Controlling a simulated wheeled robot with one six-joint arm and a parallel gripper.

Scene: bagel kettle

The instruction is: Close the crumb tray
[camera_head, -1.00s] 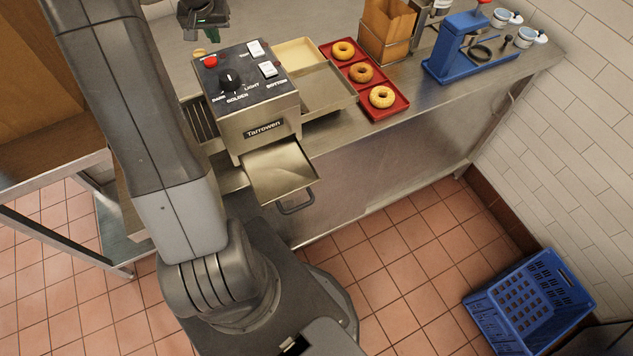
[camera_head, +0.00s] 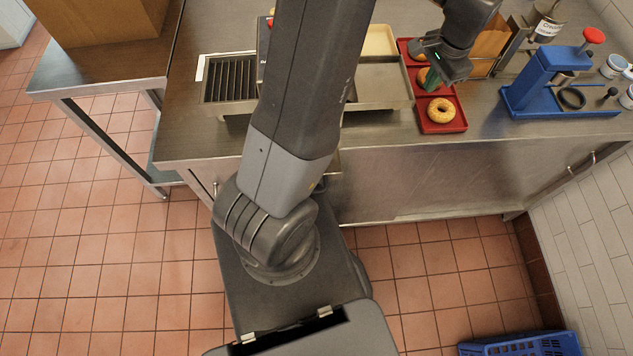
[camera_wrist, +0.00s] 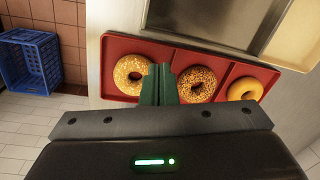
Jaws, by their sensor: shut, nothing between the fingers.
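The crumb tray is almost wholly hidden behind my arm in the head view; a pale sliver just right of the arm may be part of it. Its toaster (camera_head: 262,48) is also mostly covered, with only its left edge and a red knob showing. My gripper (camera_head: 431,80) is over the red bagel tray, right of the toaster. In the wrist view its green fingers (camera_wrist: 160,86) are together and empty, between two bagels in the picture. Whether they touch anything is unclear.
The red tray (camera_head: 450,128) holds three bagels. A steel outfeed shelf (camera_head: 385,85) lies left of it. A blue press (camera_head: 545,80) stands to the right. A slatted rack (camera_head: 230,80) is left of the toaster. A blue crate (camera_wrist: 30,60) sits on the floor.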

